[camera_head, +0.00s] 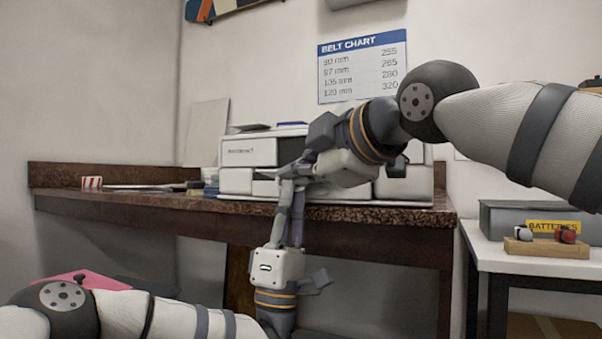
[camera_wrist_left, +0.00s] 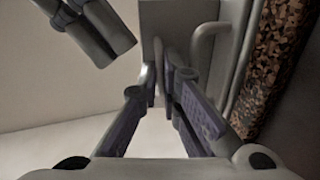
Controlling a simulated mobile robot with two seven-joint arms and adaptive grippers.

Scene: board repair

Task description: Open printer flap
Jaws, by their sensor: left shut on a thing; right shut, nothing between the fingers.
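A white boxy unit with small lettering, which looks like the printer (camera_head: 248,152), stands on the brown worktop against the wall. Its right part is hidden behind my right arm. My left gripper (camera_head: 289,193) points up from below at the front of the unit. In the left wrist view its fingers (camera_wrist_left: 166,82) are closed on a thin grey piece, likely the flap's edge or tab (camera_wrist_left: 164,62), beneath a grey block. My right gripper (camera_head: 277,174) is shut and empty in front of the unit, close to the left fingertips. Its fingers also show in the left wrist view (camera_wrist_left: 95,30).
The speckled worktop edge (camera_head: 380,216) runs just below the unit; it also shows in the left wrist view (camera_wrist_left: 270,75). A red-and-white roll (camera_head: 92,183) lies at left. A grey batteries box (camera_head: 500,219) stands on the white side table at right.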

